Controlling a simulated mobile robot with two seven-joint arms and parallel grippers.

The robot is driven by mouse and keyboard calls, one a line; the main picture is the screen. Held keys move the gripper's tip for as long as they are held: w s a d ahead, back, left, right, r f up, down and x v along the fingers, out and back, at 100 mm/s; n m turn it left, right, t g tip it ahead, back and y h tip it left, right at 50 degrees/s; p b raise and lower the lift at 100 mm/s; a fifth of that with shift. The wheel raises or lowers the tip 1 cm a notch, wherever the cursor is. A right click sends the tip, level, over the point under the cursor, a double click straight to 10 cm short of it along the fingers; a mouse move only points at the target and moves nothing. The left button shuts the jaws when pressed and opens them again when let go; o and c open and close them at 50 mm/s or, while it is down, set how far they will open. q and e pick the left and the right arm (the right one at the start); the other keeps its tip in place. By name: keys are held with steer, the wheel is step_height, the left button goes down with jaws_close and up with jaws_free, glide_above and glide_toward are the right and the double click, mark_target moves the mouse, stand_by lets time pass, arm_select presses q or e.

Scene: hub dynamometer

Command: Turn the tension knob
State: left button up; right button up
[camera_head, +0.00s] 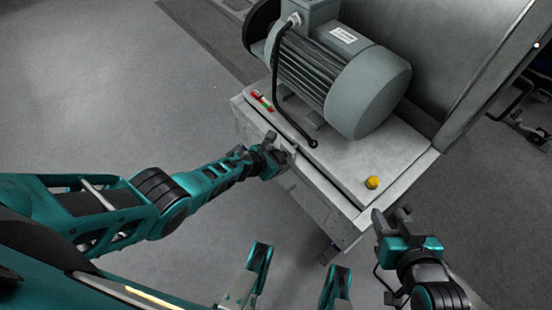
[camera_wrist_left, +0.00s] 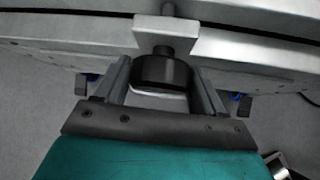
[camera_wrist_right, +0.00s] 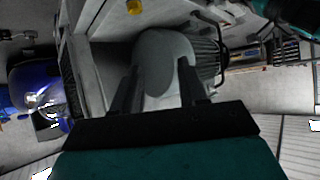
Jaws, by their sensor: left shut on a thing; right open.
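The tension knob (camera_wrist_left: 164,70) is a black round knob on a short stem under a pale bracket (camera_wrist_left: 165,36) at the front edge of the grey machine base. My left gripper (camera_wrist_left: 165,78) is shut on the knob, with one finger on each side of it. In the head view my left gripper (camera_head: 283,160) is at the front side of the base, and it hides the knob there. My right gripper (camera_head: 391,215) is open and empty, off the base's right front corner. Its two spread fingers show in the right wrist view (camera_wrist_right: 158,85).
A large grey-green motor (camera_head: 368,92) stands on the base (camera_head: 405,150). A yellow button (camera_head: 372,182) is near the base's right corner, and a red and green switch (camera_head: 262,101) is at its left. A black cable (camera_head: 279,100) runs down from the motor. The floor in front is clear.

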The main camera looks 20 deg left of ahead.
steer(key=shift+f, duration=0.1)
arm_select(q)
steer(key=shift+a+f+n+g+h+b, duration=0.1)
steer(key=shift+f+n+g+h+b, duration=0.1)
steer(key=shift+n+g+h+b, duration=0.8)
steer(key=shift+h+b, duration=0.9)
steer(key=shift+b, duration=0.1)
steer(key=shift+r+n+g+h+b, duration=0.1)
steer(key=shift+n+g+h+b, duration=0.2)
steer(key=shift+n+g+b, duration=0.1)
arm_select(e)
steer(key=shift+w+a+f+y, duration=0.3)
steer(key=shift+a+f, duration=0.45)
steer(key=shift+f, duration=0.15)
arm_select(q)
steer(key=shift+r, duration=0.1)
arm_select(e)
steer(key=shift+w, duration=0.1)
arm_select(q)
steer(key=o, duration=1)
steer(key=shift+w, duration=0.1)
steer(key=shift+c, duration=0.2)
arm_select(e)
steer(key=shift+d+f, duration=0.1)
steer(key=shift+d, duration=0.05)
steer(key=shift+s, duration=0.2)
